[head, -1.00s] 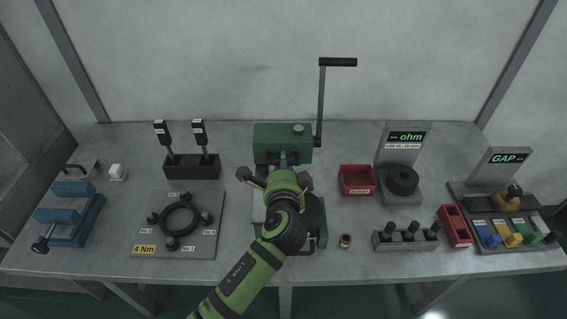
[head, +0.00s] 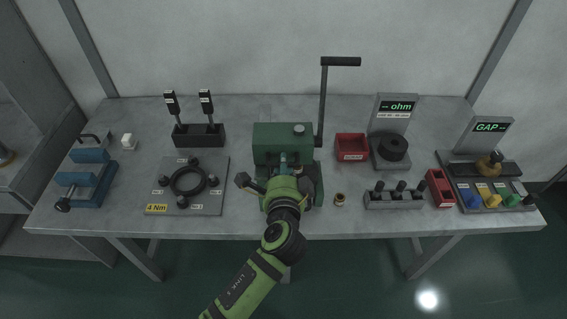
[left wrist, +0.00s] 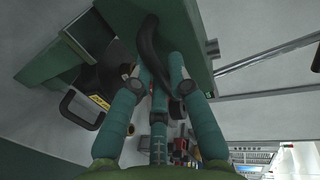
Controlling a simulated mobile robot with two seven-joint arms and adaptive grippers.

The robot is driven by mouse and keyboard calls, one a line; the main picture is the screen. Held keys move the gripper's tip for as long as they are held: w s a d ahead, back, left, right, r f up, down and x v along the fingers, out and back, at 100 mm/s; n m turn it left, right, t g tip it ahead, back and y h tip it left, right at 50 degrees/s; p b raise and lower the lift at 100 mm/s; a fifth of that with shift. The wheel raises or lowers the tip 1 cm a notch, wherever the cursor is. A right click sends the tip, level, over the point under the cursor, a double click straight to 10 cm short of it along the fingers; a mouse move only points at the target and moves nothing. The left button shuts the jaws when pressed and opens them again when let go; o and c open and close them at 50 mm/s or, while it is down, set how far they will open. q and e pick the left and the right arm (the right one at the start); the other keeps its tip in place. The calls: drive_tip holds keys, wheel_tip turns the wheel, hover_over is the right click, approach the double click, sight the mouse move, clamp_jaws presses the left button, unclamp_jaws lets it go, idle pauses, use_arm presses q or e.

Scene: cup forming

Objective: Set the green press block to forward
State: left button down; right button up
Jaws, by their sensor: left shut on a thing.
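The green press block (head: 283,137) stands at the middle of the table in the head view. A grey lever (head: 322,105) with a black grip rises from its right side. My left gripper (head: 283,172) is at the press's front and hides much of its lower part. In the left wrist view my left gripper (left wrist: 157,92) has its fingers around a black curved part (left wrist: 149,45) beside the green press body (left wrist: 186,30). It is shut on that part, though the contact itself is partly hidden. My right gripper is in neither view.
Left of the press are a ring plate (head: 218,200), a black stand (head: 199,139) and a blue vise (head: 88,180). Right of it are a red bin (head: 352,140), a small brass bushing (head: 340,200) and a grey pin holder (head: 380,204).

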use_arm(q)
drive_tip(key=shift+s+f, duration=0.1)
drive_tip(key=shift+f, duration=0.1)
drive_tip(key=c, duration=1.4)
unclamp_jaws()
drive_tip(key=shift+c, duration=0.2)
drive_tip(key=v, duration=1.2)
drive_tip(key=shift+r, duration=0.2)
